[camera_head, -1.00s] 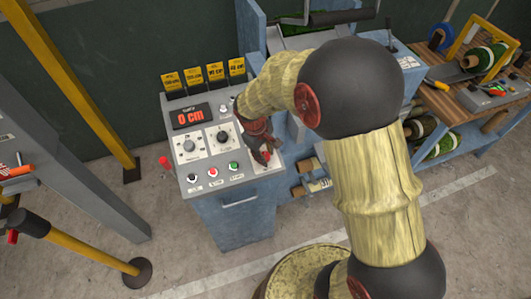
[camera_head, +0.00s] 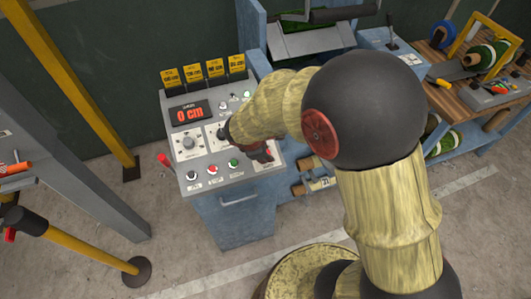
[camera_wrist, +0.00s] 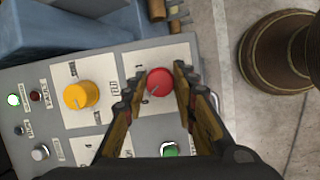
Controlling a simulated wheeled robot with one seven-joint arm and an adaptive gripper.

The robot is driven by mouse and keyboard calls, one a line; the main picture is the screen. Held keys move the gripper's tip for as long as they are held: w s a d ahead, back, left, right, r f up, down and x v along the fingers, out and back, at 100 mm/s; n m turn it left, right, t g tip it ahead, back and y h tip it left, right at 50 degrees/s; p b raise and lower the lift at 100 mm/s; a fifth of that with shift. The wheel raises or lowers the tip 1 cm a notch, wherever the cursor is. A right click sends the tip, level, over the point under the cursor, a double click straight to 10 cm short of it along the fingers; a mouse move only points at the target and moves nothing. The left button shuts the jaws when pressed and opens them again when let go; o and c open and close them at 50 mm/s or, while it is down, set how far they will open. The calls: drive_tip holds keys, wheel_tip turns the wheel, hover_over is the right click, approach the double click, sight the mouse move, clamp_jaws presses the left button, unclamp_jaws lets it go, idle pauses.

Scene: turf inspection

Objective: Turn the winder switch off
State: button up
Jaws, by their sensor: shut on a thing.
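The control panel (camera_head: 178,170) is a grey sloped console top with knobs, buttons and a red "0 cm" display (camera_head: 190,113). In the wrist view a round red knob (camera_wrist: 158,80) with a pale pointer mark sits on a white label plate. My gripper (camera_wrist: 160,86) has a finger on each side of this red knob and is shut on it. In the head view my gripper (camera_head: 262,154) is at the panel's right part, and my wrist hides the red knob there. The small labels are too blurred to read, so I cannot confirm which control is the winder switch.
Beside the red knob are a yellow knob (camera_wrist: 82,95) and a green button (camera_wrist: 170,149). Black, red and green buttons (camera_head: 212,170) line the panel's front. Yellow tags (camera_head: 215,69) stand at its back. A wooden workbench (camera_head: 470,99) is at right, a yellow post (camera_head: 75,85) at left.

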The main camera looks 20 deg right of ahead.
drive_tip(key=shift+n, duration=0.6)
drive_tip(key=o, duration=1.2)
drive_tip(key=shift+c, duration=0.2)
drive_tip(key=v, duration=1.2)
drive_tip(key=shift+s, duration=0.25)
drive_tip(key=shift+f, duration=0.1)
